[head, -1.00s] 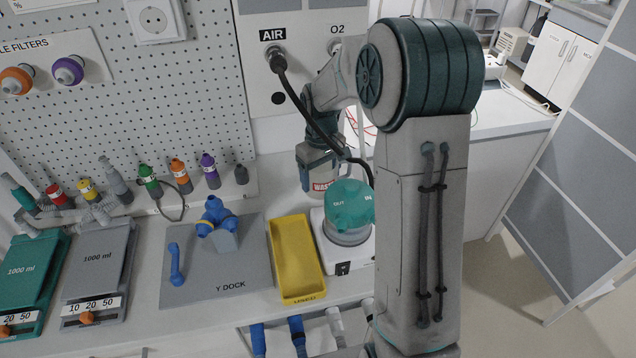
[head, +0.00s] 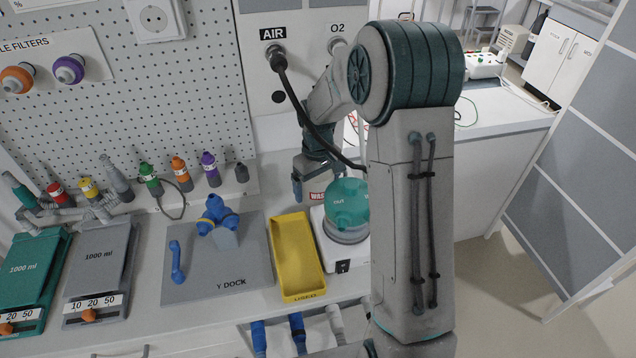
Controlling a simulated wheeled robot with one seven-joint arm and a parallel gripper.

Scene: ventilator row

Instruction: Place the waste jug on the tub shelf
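The waste jug (head: 317,196) shows a red and white label at the back of the counter, behind and left of the teal-domed humidifier (head: 346,205). The dome covers part of the label. My gripper (head: 311,185) is around the jug; one blue-grey finger shows on its left side. The jug moves along with my gripper, so it appears shut on it. The far finger and much of the jug are hidden. Whether the jug touches the counter cannot be told. I cannot identify a tub shelf in this view.
A yellow tray (head: 281,293) lies left of the humidifier. Left of that is the grey Y dock mat (head: 195,290) with blue fittings. A black hose (head: 298,100) hangs from the AIR outlet across my arm. Several tubes (head: 298,333) stick out at the counter front.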

